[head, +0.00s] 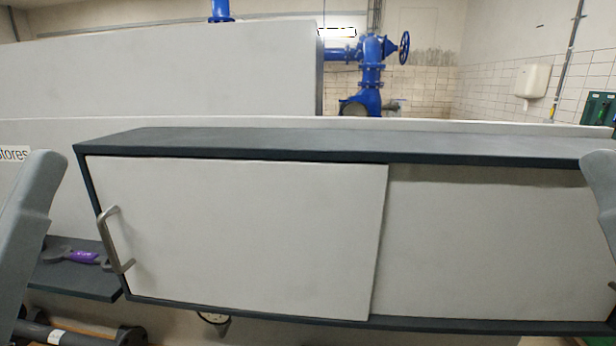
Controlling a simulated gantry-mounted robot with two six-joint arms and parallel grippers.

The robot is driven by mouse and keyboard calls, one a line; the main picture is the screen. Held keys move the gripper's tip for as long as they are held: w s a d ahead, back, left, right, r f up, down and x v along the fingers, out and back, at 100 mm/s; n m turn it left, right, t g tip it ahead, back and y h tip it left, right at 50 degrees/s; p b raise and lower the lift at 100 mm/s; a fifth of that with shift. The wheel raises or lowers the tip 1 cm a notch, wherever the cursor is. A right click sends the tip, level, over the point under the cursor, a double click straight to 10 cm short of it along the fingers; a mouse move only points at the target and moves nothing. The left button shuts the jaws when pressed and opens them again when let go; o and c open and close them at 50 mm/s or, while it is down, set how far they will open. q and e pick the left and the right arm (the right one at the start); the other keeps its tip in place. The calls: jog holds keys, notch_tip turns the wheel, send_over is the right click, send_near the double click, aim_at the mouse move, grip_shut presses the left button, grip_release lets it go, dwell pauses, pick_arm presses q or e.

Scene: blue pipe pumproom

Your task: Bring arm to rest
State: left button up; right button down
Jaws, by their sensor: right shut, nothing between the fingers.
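My right arm (603,190) shows as a grey link at the right edge, in front of the cabinet's right end and largely cut off by the frame. My right gripper is shut and empty at that edge; its fingertips are hard to make out. My left arm (30,215) shows as a grey link at the left edge, in front of the shelf side. My left gripper is not in view. No object is seen held by either arm.
A wall cabinet with a white sliding door (240,235) and metal handle (112,240) spans the middle. A purple-handled tool (85,257) lies on the dark shelf (75,280) at left. Dark cylinders (60,335) sit below. Blue pipes (370,75) stand behind.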

notch_tip(320, 180, up, 21)
jog(key=p, duration=1.7)
notch_tip(320, 180, down, 61)
jog(key=b, duration=6.1)
jog(key=shift+f, duration=0.15)
